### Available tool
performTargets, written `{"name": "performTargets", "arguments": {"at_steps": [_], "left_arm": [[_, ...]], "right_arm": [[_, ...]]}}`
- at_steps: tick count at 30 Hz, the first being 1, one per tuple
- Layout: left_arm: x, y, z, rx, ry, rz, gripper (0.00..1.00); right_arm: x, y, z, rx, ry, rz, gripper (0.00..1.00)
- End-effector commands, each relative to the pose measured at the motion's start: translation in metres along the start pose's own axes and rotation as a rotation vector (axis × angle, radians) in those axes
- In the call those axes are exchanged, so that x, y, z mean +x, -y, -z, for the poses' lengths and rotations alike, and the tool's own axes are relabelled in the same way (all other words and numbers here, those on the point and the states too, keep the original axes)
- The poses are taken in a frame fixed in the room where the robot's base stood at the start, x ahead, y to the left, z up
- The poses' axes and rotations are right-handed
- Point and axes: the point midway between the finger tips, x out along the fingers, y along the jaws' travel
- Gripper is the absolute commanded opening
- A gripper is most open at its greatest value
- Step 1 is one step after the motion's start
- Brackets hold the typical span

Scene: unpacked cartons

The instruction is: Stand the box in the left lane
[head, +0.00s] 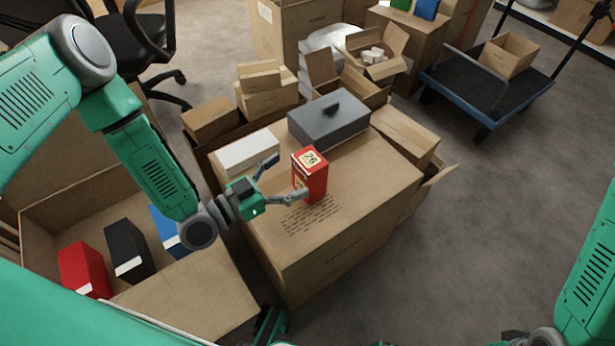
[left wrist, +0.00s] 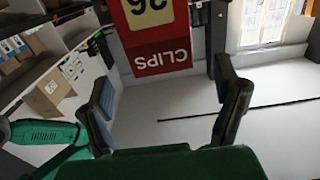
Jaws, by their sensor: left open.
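A red box (head: 313,178) with a pale number label stands upright on top of the large closed carton (head: 350,215). In the left wrist view the box (left wrist: 152,30) appears upside down, showing "26" and "CLIPS". My left gripper (head: 284,181) is open, at the left of the box. One finger lies near the box's lower front and the other is apart from it, to the left. In the left wrist view the open fingers (left wrist: 164,78) are spread, with the box ahead of them and nothing held. I cannot make out a marked left lane. My right gripper is not visible.
A grey case (head: 329,120) and a white box (head: 247,152) stand behind on the carton. Printed dark marks (head: 311,214) lie on bare cardboard in front of the box.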

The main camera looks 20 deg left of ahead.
Motion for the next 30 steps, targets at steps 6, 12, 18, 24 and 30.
{"name": "performTargets", "arguments": {"at_steps": [6,12,18,24,30], "left_arm": [[0.018,0.002,0.001,0.003,-0.002,-0.001,0.83],[0.047,0.007,0.000,0.000,-0.001,-0.001,0.83],[0.058,0.006,0.002,-0.001,0.001,-0.001,0.83],[0.058,0.006,0.002,-0.001,0.001,-0.001,0.69],[0.058,0.006,0.002,0.000,0.001,-0.001,0.05]], "right_arm": [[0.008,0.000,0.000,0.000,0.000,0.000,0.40],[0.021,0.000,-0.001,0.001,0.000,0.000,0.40],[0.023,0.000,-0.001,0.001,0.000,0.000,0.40],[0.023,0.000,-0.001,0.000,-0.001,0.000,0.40],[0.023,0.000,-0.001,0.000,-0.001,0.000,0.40]]}}
